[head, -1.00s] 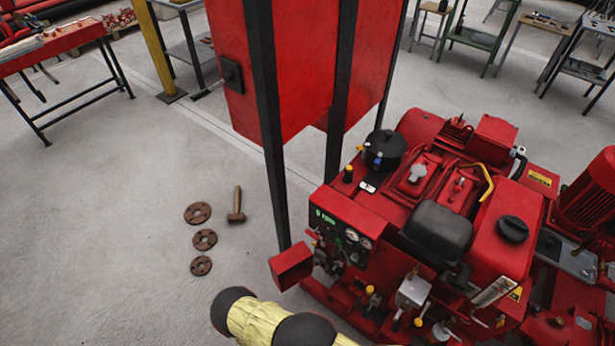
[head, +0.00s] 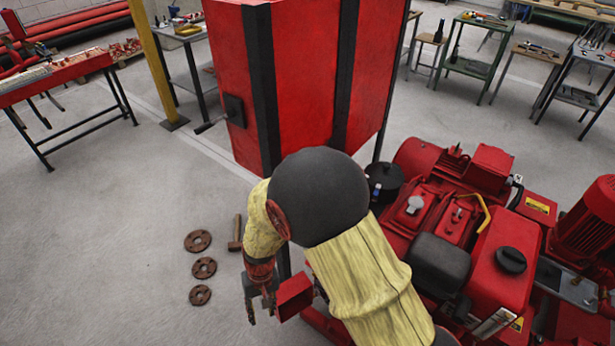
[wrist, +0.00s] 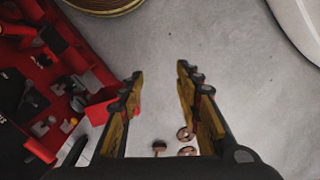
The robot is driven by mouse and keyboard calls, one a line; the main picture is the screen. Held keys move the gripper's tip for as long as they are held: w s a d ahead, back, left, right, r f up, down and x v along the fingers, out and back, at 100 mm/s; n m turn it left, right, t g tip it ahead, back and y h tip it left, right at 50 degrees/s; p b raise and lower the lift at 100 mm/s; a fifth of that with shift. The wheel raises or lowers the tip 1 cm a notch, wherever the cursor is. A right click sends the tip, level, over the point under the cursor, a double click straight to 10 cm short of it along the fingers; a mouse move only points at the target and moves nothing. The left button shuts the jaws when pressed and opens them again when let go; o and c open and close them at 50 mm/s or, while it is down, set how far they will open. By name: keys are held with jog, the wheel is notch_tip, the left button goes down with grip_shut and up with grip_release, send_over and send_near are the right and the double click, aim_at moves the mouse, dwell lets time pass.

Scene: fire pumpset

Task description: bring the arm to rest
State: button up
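My gripper (head: 262,308) hangs pointing down at the end of my yellow-sleeved arm, beside the small red box (head: 294,296) at the foot of the cabinet's post. I cannot tell whether the gripper touches the small box.
A tall red cabinet (head: 300,80) on black posts stands behind my arm. Rusty flanges (head: 204,267) and a hammer (head: 235,235), partly covered by my arm, lie on the floor at left. A red bench (head: 60,70) stands far left. The floor at left is otherwise clear.

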jog(key=s+d+r+m+t+p, duration=0.1)
jog(key=s+d+r+t, duration=0.1)
jog(key=d+r, duration=0.8)
jog(key=s+d+r+m+t+p, duration=0.1)
jog(key=s+d+r+t, duration=0.2)
jog(key=d+r, duration=0.8)
jog(key=s+d+r+m+t+p, duration=0.2)
jog(key=d+r, duration=0.9)
jog(key=r, duration=1)
jog(key=shift+s+d+r+t+h, duration=0.15)
jog(key=shift+s+r+t+h, duration=0.05)
jog(key=shift+s+t+h, duration=0.25)
jog(key=shift+c, duration=0.3)
jog(key=shift+d, duration=0.15)
jog(key=shift+c, duration=0.2)
